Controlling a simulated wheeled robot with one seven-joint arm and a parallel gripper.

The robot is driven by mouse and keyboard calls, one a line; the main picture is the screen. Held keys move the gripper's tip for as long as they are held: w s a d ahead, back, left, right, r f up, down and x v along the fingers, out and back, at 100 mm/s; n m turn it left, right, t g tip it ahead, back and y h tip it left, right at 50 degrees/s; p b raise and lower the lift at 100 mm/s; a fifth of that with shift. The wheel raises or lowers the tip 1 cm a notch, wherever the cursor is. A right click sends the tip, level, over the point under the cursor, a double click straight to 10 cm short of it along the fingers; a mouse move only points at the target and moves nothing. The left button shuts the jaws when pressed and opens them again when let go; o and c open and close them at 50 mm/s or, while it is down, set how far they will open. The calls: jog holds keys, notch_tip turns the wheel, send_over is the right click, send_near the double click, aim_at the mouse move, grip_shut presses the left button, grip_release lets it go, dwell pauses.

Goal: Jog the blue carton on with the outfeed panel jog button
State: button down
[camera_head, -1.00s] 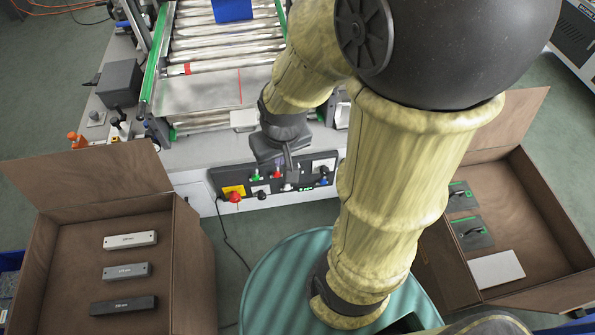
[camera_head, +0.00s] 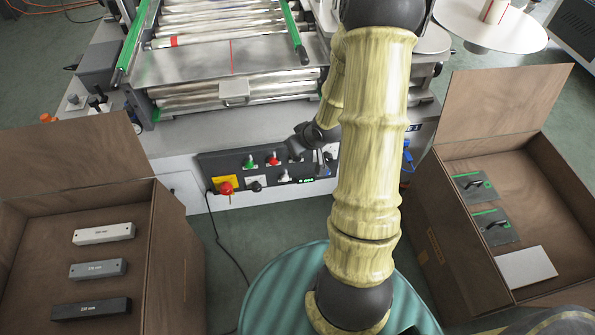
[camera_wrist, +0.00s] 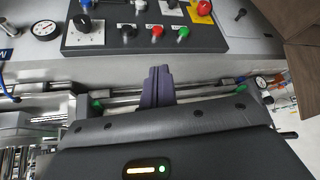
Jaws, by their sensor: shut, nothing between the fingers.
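The outfeed panel (camera_head: 236,170) is a dark box on the front of the white machine, with several coloured buttons and knobs. It shows a green button (camera_head: 250,162), a red button (camera_head: 272,160) and a red mushroom button (camera_head: 226,187) on a yellow plate. My gripper (camera_wrist: 157,72) is shut and empty, its fingertips just short of the panel in the wrist view. That view also shows the red button (camera_wrist: 157,31), green button (camera_wrist: 183,33) and a black knob (camera_wrist: 84,22). In the head view my arm hides the panel's right end. Its labels are unreadable. The blue carton is out of view.
The roller conveyor (camera_head: 190,30) with green-edged rails stands above the panel. An open brown box (camera_head: 165,240) with several labelled bars is at left, another (camera_head: 565,205) at right. A black cable hangs below the panel.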

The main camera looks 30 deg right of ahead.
aim_at(297, 158)
jog(key=d+f+m+t+y+b, duration=0.1)
jog(key=f+t+y+b, duration=0.2)
jog(key=f+b, duration=0.5)
jog(key=d+f+m+t+y+b, duration=0.1)
jog(key=f+t+b, duration=0.4)
jog(key=f, duration=1.1)
jog(key=d+y+b, duration=0.1)
jog(key=y+b, duration=0.1)
jog(key=b, duration=0.1)
jog(key=shift+s+d+m+y, duration=0.3)
jog(key=shift+m, duration=0.1)
jog(key=shift+w, duration=0.1)
jog(key=w+d+b, duration=0.2)
jog(key=w, duration=0.6)
jog(key=shift+w+d, duration=0.15)
jog(key=shift+d, duration=0.1)
